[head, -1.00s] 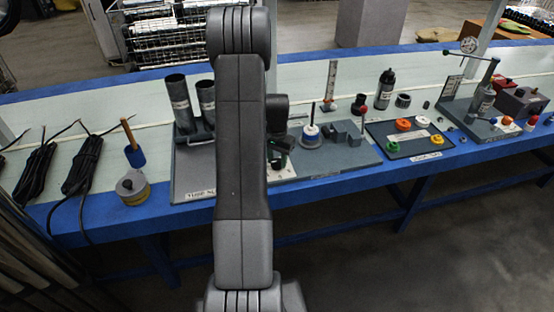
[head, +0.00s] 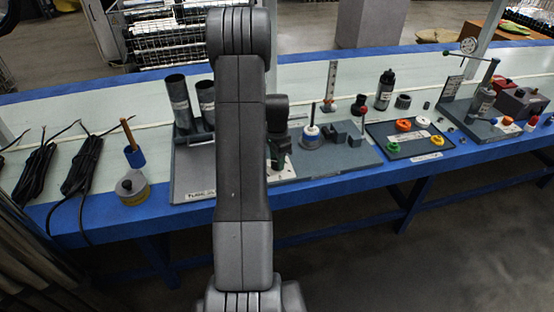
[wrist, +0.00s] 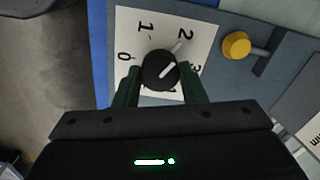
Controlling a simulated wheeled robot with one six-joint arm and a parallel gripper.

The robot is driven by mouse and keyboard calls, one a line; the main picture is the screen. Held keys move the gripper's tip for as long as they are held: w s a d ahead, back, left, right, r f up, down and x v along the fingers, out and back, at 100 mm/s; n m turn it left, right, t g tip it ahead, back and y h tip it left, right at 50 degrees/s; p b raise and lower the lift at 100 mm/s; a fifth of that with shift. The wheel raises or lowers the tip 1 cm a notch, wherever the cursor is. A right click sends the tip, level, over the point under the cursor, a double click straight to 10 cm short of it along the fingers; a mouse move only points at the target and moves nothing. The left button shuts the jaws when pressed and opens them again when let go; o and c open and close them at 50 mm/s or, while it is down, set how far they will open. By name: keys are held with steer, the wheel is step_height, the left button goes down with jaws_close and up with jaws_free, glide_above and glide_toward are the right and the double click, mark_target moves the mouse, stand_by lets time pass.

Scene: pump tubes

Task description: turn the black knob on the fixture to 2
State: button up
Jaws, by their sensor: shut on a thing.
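The black knob (wrist: 160,72) sits on a white dial plate (wrist: 130,30) marked with digits, on the blue-grey fixture, in the wrist view. Its white line points up and right, roughly at the 2 or slightly to its 3 side. My gripper (wrist: 160,88) has one dark green finger on each side of the knob and is shut on it. The lower part of the dial is hidden by my gripper. In the head view my arm hides the knob; part of the white plate (head: 285,174) shows beside it.
A yellow round cap (wrist: 236,45) on a grey stem stands right of the dial. In the head view, two dark tubes (head: 180,100) stand left of my arm. A tray of coloured rings (head: 408,152) lies to the right, with cables (head: 84,160) at far left.

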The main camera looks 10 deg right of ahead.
stand_by(0.3)
steer(key=o, duration=1)
step_height(320, 180, up, 14)
steer(key=shift+f+p, duration=0.1)
steer(key=shift+p, duration=0.55)
step_height(320, 180, down, 14)
steer(key=shift+r+b, duration=0.1)
steer(key=shift+b, duration=0.55)
steer(key=shift+r, duration=0.1)
